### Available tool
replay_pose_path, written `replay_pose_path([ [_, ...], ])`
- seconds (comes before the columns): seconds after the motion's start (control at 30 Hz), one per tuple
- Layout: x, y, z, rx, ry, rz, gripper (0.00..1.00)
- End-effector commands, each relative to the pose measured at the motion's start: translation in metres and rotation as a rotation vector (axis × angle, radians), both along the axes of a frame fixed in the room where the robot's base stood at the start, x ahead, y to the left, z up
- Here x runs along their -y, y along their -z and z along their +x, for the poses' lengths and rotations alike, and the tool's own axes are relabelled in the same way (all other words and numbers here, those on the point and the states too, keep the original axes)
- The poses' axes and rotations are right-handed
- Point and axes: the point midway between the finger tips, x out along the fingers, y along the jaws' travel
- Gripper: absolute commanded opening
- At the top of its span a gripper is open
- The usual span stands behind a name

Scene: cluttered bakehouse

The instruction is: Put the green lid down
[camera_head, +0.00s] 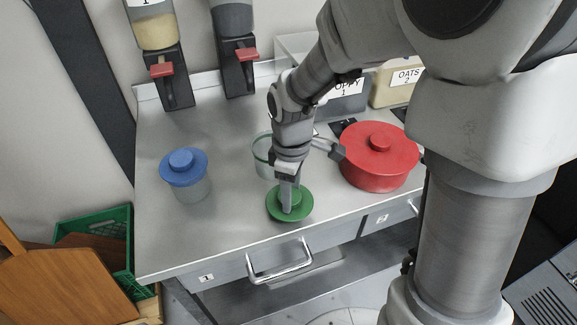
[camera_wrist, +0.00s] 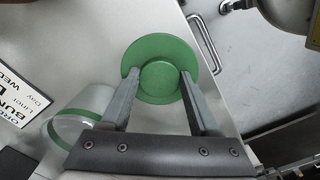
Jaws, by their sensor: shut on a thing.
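The green lid (camera_head: 275,208) is a round disc with a raised knob, near the front edge of the steel counter. My gripper (camera_head: 287,210) points down and is shut on the lid's knob. In the wrist view the two fingers (camera_wrist: 158,80) sit on either side of the knob, and the lid's rim (camera_wrist: 160,43) shows around it. I cannot tell whether the lid touches the counter. An open glass jar with a green rim (camera_head: 262,148) stands just behind my gripper, partly hidden by it. The jar also shows in the wrist view (camera_wrist: 92,102).
A blue-lidded jar (camera_head: 184,170) stands to the left and a red lidded pot (camera_head: 378,160) to the right on the counter (camera_head: 228,225). Dispensers with red handles (camera_head: 162,70) and labelled bins (camera_head: 398,85) line the back. Free counter lies between the blue-lidded jar and the green lid.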

Motion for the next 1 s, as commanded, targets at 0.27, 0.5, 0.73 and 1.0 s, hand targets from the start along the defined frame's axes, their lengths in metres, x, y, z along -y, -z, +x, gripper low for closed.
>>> replay_pose_path([
  [0.27, 0.0, 0.005, 0.0, 0.001, 0.0, 0.001, 0.09],
  [0.5, 0.0, 0.008, 0.0, 0.001, 0.0, 0.001, 0.78],
  [0.73, 0.0, 0.008, 0.0, 0.001, 0.0, 0.001, 0.92],
  [1.0, 0.0, -0.003, 0.001, 0.003, 0.0, 0.001, 0.92],
])
